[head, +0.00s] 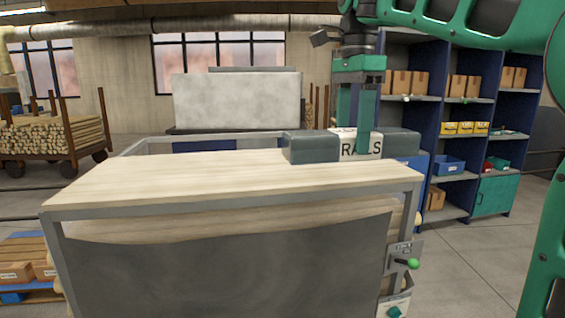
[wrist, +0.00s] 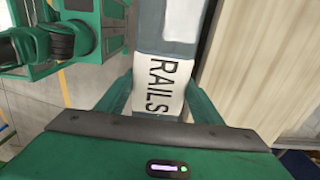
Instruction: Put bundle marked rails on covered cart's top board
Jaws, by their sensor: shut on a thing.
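The bundle marked RAILS is a long grey wrapped block (head: 312,147) with a white label band reading RAILS; the label also shows in the wrist view (wrist: 160,85). My gripper (head: 358,145) points down and is shut on the bundle around its label band. The bundle lies level at the far right edge of the covered cart's pale wooden top board (head: 200,178). I cannot tell whether it touches the board. The cart has a grey metal frame and a dark cover hanging on its front (head: 230,265). The gripper's fingers partly hide the label.
The rest of the top board is bare. Blue shelving (head: 425,110) with cartons and bins stands at the back right. A wheeled rack of wood rods (head: 55,135) stands at the left. A control box with a green knob (head: 405,262) is on the cart's right front corner.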

